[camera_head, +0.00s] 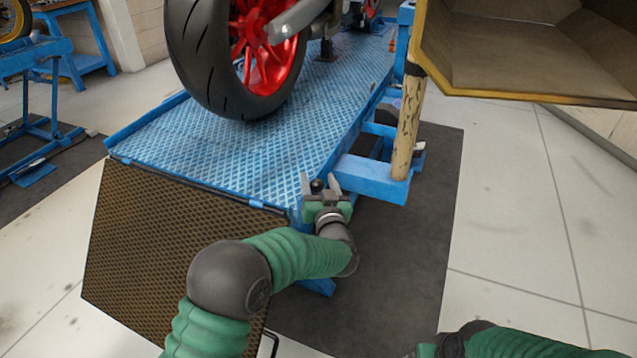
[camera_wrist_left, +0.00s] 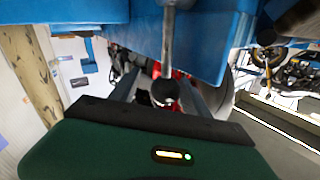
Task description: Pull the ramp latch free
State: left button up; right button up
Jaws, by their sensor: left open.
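The ramp latch (camera_wrist_left: 165,92) is a metal rod ending in a black ball knob; the knob also shows in the head view (camera_head: 317,185), at the near right corner of the blue lift. My left gripper (camera_head: 320,183) is open there, its two fingers on either side of the knob. In the left wrist view the knob lies between the fingers, with no grip visible. The ramp (camera_head: 170,245) is a brown mesh panel sloping down from the lift's front edge. Part of my right gripper (camera_head: 425,350) shows at the bottom edge; its fingers are out of sight.
A motorcycle wheel with red rim (camera_head: 225,65) stands on the blue lift platform (camera_head: 225,150). A worn yellowish post (camera_head: 408,125) and blue side bracket (camera_head: 370,178) are close right of my left gripper. A yellow-edged bin (camera_head: 530,50) overhangs upper right. Floor at right is clear.

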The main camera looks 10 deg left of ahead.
pick_arm(q)
jog(key=shift+w+a+f, duration=0.15)
jog(key=shift+w+a, duration=0.75)
jog(key=shift+a, duration=0.1)
jog(key=shift+d+r, duration=0.2)
jog(key=shift+d, duration=0.55)
jog(key=shift+c, duration=2.5)
jog(key=shift+s+a, duration=0.1)
jog(key=shift+a, duration=0.3)
grip_shut()
jog(key=shift+d, duration=0.1)
pick_arm(e)
jog(key=shift+a+f, duration=0.15)
jog(key=shift+a, duration=0.15)
